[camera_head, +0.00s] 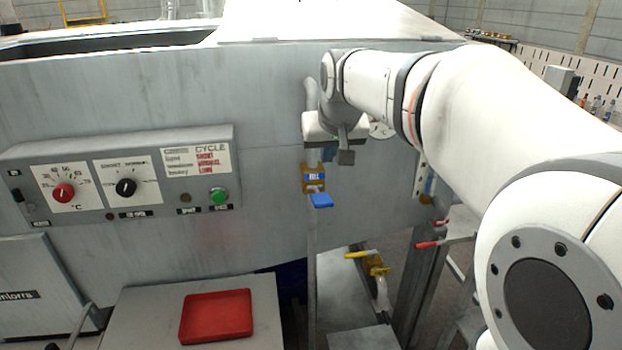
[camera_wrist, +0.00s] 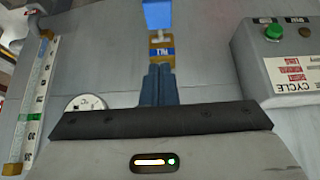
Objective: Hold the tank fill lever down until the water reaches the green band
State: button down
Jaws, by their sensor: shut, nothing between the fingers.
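The fill lever has a blue handle (camera_head: 321,200) that sticks out below a brass block with a blue FILL label (camera_head: 313,176) on the grey tank wall. In the wrist view the blue handle (camera_wrist: 158,14) is at the top edge, beyond the label (camera_wrist: 162,52). My gripper (camera_head: 346,157) is shut and empty, above and slightly right of the lever in the head view, apart from the handle. Its dark fingers (camera_wrist: 158,82) point toward the label in the wrist view.
A control panel (camera_head: 120,176) with knobs and a green button is on the wall at left. A red tray (camera_head: 216,316) lies on a grey surface below. Yellow (camera_head: 362,255) and red (camera_head: 432,244) handles stick out low, right of the lever. A round dial (camera_wrist: 85,103) is on the wall.

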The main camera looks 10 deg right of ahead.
jog(key=p, duration=0.2)
send_over(321, 196)
jog(key=s, duration=0.2)
notch_tip(321, 196, down, 6)
jog(key=shift+w+f, duration=0.1)
jog(key=f, duration=0.3)
jog(key=shift+s+f, duration=0.2)
jog(key=shift+f, duration=0.55)
jog(key=shift+s+d, duration=0.1)
